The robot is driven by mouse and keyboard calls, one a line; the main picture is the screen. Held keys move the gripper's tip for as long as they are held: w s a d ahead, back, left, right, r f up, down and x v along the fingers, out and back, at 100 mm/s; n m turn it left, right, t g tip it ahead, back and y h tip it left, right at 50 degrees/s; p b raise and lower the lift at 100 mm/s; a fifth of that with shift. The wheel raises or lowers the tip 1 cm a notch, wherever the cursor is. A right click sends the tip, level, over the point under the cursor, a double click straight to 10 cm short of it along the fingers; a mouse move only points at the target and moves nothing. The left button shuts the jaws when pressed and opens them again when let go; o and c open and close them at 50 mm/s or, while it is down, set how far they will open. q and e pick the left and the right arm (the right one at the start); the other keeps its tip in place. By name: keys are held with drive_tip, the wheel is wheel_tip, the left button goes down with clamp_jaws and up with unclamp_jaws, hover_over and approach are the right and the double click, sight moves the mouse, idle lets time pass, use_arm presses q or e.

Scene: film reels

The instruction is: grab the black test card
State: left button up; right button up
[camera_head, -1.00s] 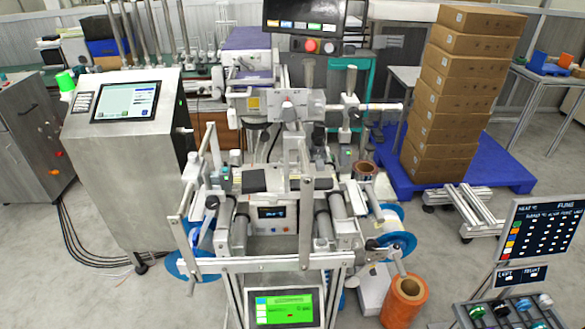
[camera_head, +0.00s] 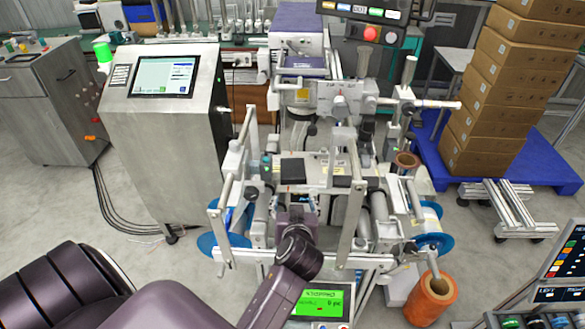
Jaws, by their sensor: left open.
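The black test card (camera_head: 292,171) appears as a small dark square lying on the light top plate of the machine in the middle of the head view. My left arm comes in from the lower left, and its dark purple wrist ends at the machine's front. My left gripper (camera_head: 296,203) is open, small and partly hidden by its own wrist. It is just below the card in the picture, apart from it, with nothing seen between its fingers. My right gripper is not in view.
The machine's upright bars (camera_head: 348,205) and rollers stand close right of the gripper. A steel cabinet with a screen (camera_head: 164,76) is at left. An orange roll (camera_head: 431,299) stands on the floor at right. Stacked cartons (camera_head: 505,95) are on a blue pallet (camera_head: 548,165).

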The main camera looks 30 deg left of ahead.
sight(294, 178)
use_arm(q)
drive_tip(key=shift+n+t+y, duration=0.3)
drive_tip(key=shift+t, duration=0.1)
drive_tip(key=w+a, duration=0.1)
drive_tip(key=w, duration=0.1)
drive_tip(key=w+a+p, duration=0.1)
drive_tip(key=w+a, duration=0.1)
drive_tip(key=w, duration=0.1)
drive_tip(key=w+a+p, duration=0.1)
drive_tip(key=w+a, duration=0.1)
drive_tip(key=shift+w+a+f, duration=0.1)
drive_tip(key=shift+w+f, duration=0.2)
drive_tip(key=shift+w, duration=0.1)
drive_tip(key=shift+w+a+f+p, duration=0.2)
drive_tip(key=shift+w+f+p, duration=0.05)
drive_tip(key=shift+p, duration=0.05)
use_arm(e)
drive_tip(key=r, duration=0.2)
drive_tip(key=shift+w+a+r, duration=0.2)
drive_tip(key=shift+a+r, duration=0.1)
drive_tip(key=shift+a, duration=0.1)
use_arm(q)
drive_tip(key=shift+c, duration=0.6)
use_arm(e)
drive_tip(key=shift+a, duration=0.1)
use_arm(q)
drive_tip(key=c, duration=0.7)
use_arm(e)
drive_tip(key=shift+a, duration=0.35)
